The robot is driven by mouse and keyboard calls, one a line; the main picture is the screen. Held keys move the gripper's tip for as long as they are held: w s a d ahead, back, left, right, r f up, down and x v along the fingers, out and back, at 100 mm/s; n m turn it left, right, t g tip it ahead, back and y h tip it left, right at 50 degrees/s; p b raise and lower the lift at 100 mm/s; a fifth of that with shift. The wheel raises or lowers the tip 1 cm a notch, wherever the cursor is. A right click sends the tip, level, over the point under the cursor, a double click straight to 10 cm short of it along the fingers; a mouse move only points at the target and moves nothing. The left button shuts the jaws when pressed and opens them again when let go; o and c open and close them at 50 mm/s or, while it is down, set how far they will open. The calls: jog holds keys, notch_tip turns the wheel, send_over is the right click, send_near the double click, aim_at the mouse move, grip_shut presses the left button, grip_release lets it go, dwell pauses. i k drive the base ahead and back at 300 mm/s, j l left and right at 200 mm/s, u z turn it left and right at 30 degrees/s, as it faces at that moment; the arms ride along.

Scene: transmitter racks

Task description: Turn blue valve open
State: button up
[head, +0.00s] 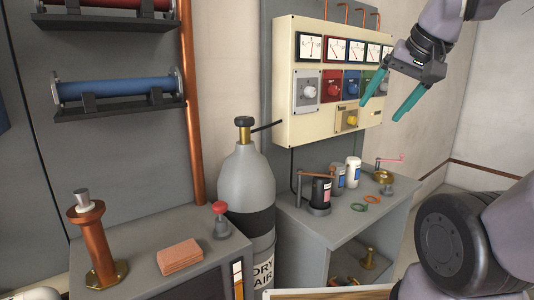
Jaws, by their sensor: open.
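My gripper (381,111) has two teal fingers, spread apart and empty, pointing down and left. In the picture it is to the right of the blue valve and overlaps the panel's right side. It hides part of the valves there. I cannot tell how far it is from the panel or how far the valve is turned.
A grey valve (306,90) and a yellow knob (351,119) share the panel. Below it, a grey bench (328,232) holds jars, rings and a small crank device. A grey gas cylinder (246,180) stands left of the bench. Copper pipes (345,12) rise above the panel.

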aim_at(352, 89)
jog(key=i+l+u, duration=0.2)
jog(key=l, duration=0.2)
jog(key=i+l+u, duration=0.15)
jog(key=l, duration=0.2)
jog(key=l+u, duration=0.2)
jog(key=l, duration=0.2)
jog(key=i+l, duration=0.05)
